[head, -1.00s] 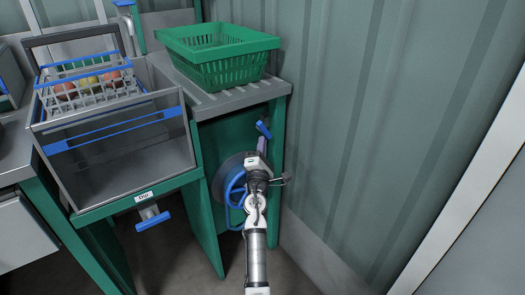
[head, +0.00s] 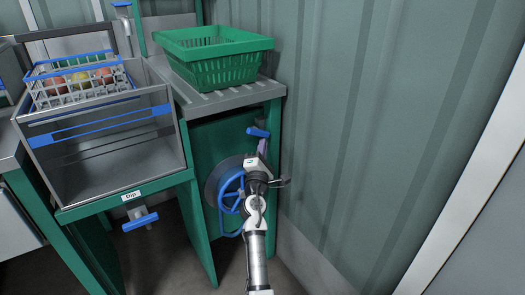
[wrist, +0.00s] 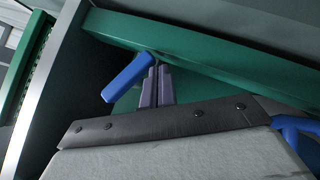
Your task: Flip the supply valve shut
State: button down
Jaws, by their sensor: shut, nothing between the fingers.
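The supply valve's blue lever (head: 258,132) is on the green stand below the slatted shelf, above the hose reel. In the head view it lies nearly level, tilted slightly down to the right. In the wrist view the lever (wrist: 127,78) runs diagonally beside the fingertips. My gripper (head: 262,146) is shut and empty, pointing up at the lever from just below. In the wrist view its fingers (wrist: 157,84) are together, with the tips at or very near the lever's upper end; I cannot tell whether they touch. The valve body is hidden.
A blue hose reel (head: 230,190) is just left of my arm. A green basket (head: 215,70) stands on the shelf above. The dip tank (head: 110,165) is left, with another blue handle (head: 140,221) beneath. A corrugated wall (head: 370,130) closes the right side.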

jog(key=shift+w+d+r, duration=0.1)
jog(key=shift+w+d, duration=0.2)
jog(key=shift+d, duration=0.05)
dwell(0.3)
jog(key=shift+s, duration=0.1)
dwell(0.4)
